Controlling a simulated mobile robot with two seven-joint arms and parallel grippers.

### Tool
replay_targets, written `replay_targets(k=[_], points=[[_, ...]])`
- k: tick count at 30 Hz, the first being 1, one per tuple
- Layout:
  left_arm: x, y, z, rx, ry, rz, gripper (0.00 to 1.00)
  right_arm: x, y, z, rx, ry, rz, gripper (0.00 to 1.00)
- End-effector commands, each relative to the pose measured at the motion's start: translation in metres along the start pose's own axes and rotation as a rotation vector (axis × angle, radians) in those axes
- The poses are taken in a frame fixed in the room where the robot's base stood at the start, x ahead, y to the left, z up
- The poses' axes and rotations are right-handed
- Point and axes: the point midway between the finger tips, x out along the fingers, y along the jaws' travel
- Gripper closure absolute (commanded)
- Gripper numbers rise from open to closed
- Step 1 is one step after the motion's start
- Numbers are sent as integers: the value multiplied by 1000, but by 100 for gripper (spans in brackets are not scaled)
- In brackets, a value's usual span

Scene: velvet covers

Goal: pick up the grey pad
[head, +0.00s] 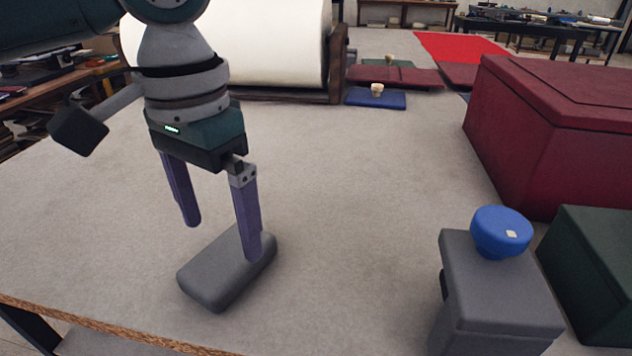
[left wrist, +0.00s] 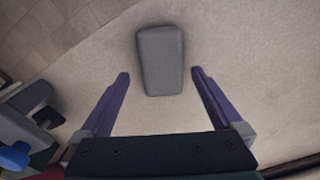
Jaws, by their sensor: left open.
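The grey pad (head: 214,284) is a rounded block lying flat on the table near its front edge. In the left wrist view the pad (left wrist: 160,60) lies ahead of and between the two fingers, with room on both sides. My left gripper (head: 222,240) is open and empty, its purple fingers pointing down above the pad. In the head view one finger covers part of the pad's right end. The fingers also show in the left wrist view (left wrist: 160,75). I see no contact with the pad. My right gripper is not in view.
A grey box (head: 500,295) with a blue knob (head: 500,230) stands at the front right, beside a dark green box (head: 595,270). A large dark red box (head: 560,125) is behind them. A white roll (head: 235,45) and a blue pad (head: 376,99) are at the back. The table's middle is clear.

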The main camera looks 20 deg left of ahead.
Motion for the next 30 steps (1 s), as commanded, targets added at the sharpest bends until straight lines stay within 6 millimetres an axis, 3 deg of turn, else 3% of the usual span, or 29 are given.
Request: replay_targets(k=[10,20,30], points=[[48,-3,-2,3,-1,0,0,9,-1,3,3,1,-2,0],[54,-3,-2,4,2,-1,1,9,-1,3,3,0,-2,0],[54,-3,-2,3,2,-1,39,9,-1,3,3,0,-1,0]])
